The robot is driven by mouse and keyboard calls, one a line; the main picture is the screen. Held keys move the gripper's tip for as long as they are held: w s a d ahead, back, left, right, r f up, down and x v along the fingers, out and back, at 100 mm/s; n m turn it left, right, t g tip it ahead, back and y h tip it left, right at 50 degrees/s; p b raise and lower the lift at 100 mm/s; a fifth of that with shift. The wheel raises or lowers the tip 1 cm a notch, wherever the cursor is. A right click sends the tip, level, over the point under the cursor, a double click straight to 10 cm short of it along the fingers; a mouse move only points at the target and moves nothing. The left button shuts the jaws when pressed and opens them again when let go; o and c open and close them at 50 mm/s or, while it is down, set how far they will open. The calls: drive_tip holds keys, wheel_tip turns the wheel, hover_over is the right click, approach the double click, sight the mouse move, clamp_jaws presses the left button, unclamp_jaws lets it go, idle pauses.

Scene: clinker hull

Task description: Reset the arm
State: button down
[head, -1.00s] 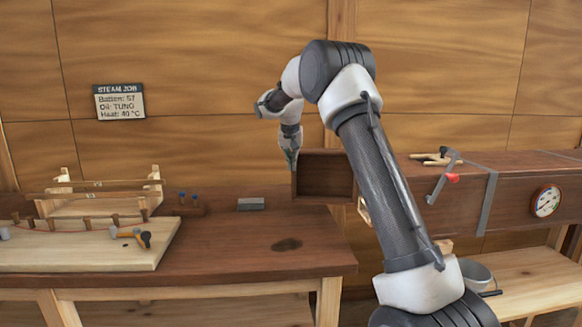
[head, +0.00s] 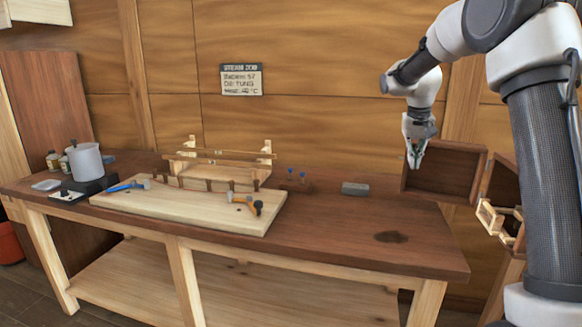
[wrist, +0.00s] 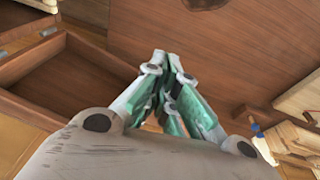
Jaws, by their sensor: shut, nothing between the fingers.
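My arm (head: 545,170) rises at the right side of the head view and bends over to the left. My gripper (head: 414,163) hangs from it, pointing down, at the right end of the workbench, by the open wooden box end (head: 445,172). In the wrist view my gripper (wrist: 165,65) has its green-padded fingers together at the tips, with nothing held. Dark wood of the bench (wrist: 215,45) lies beyond the fingertips there, and an open wooden box or door (wrist: 75,80) is to the left.
The workbench (head: 330,230) carries a pale board (head: 190,205) with a hammer and other tools, a wooden rack (head: 220,165), a grey block (head: 355,188) and a white pot (head: 85,160) at far left. The bench's right front is clear apart from a dark stain (head: 390,237).

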drive_tip(key=s+a+r+n+t, duration=0.1)
drive_tip(key=s, duration=1.9)
drive_tip(key=s+a+r+n+t+y, duration=0.1)
drive_tip(key=s, duration=1.8)
drive_tip(key=shift+s+a+n, duration=0.25)
drive_tip(key=shift+s+n, duration=0.05)
drive_tip(key=shift+s, duration=0.05)
